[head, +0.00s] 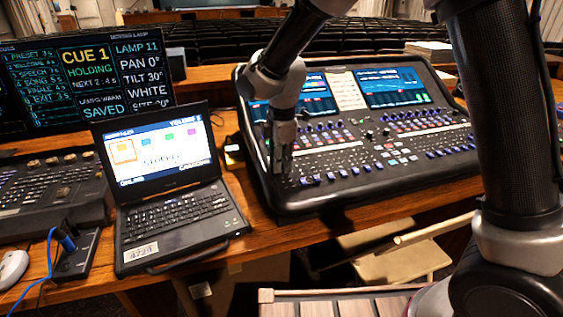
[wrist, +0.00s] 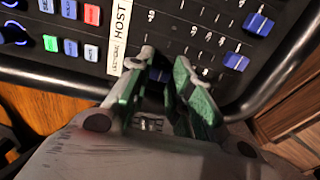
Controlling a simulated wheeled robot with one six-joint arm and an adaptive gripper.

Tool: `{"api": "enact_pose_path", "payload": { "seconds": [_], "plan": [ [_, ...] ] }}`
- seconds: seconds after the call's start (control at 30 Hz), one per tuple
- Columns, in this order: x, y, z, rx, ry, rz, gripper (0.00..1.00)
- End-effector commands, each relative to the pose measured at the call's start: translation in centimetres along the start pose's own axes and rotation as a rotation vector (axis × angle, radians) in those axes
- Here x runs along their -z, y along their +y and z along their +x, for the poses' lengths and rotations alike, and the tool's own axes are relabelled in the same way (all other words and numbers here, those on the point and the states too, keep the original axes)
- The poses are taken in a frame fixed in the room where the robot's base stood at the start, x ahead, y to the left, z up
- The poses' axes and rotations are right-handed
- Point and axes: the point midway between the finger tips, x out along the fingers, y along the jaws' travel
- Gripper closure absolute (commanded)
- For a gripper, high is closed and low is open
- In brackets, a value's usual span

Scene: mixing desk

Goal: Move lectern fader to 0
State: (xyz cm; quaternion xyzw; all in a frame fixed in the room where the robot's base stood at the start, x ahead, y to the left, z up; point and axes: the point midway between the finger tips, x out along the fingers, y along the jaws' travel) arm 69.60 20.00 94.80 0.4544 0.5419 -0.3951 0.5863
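The mixing desk (head: 400,175) has a row of blue fader caps along its near edge. In the head view my gripper (head: 283,168) points down at the desk's near left corner and hides the caps under it. In the wrist view my gripper (wrist: 165,62) has its two green-padded fingers apart. A white label strip (wrist: 122,38) beside the left finger reads HOST, with smaller text that I cannot read surely. No lectern label is clearly legible.
Other blue fader caps (wrist: 236,61) sit to the right of the fingers. Lit buttons (wrist: 70,28) lie to the left. A laptop (head: 175,190) stands left of the desk, with a cue monitor (head: 85,80) behind it. A dark raised rim (wrist: 275,75) edges the desk.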

Motion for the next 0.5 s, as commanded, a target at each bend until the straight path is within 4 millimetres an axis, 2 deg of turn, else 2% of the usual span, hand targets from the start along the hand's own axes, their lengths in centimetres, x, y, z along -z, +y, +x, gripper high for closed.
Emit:
{"api": "enact_pose_path", "payload": {
  "seconds": [0.03, 0.1, 0.37, 0.5],
  "plan": [
    [0.02, 0.02, -0.04, -0.001, 0.0, 0.0, 0.68],
    [0.01, 0.01, -0.03, -0.001, 0.0, 0.0, 0.57],
    [0.01, -0.02, -0.01, 0.0, 0.0, 0.0, 0.57],
    [0.03, 0.03, -0.7, -0.001, 0.0, 0.0, 0.57]
  ]
}}
